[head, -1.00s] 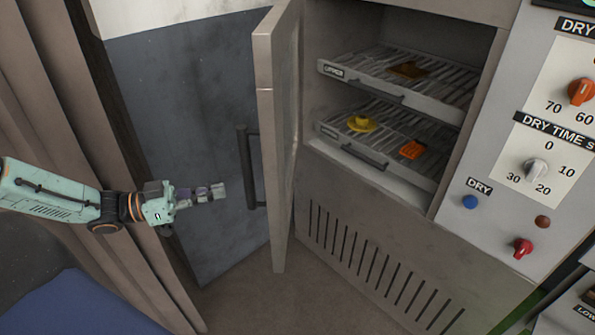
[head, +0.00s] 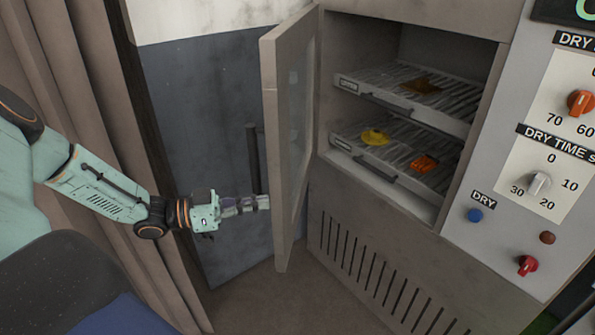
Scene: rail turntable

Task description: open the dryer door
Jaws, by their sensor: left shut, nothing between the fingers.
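The dryer door (head: 269,95) stands swung open on the left side of the dryer cabinet (head: 365,225), with its edge towards me and its glass pane facing the opening. Its dark bar handle (head: 253,150) is on the outer face, to the left. My left gripper (head: 268,202) is shut and empty, its fingertips beside the lower end of the handle, close to the door's outer face. I cannot tell whether they touch it. My right gripper is not in view.
A control panel (head: 510,185) is at right. A brown curtain (head: 85,100) hangs at left.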

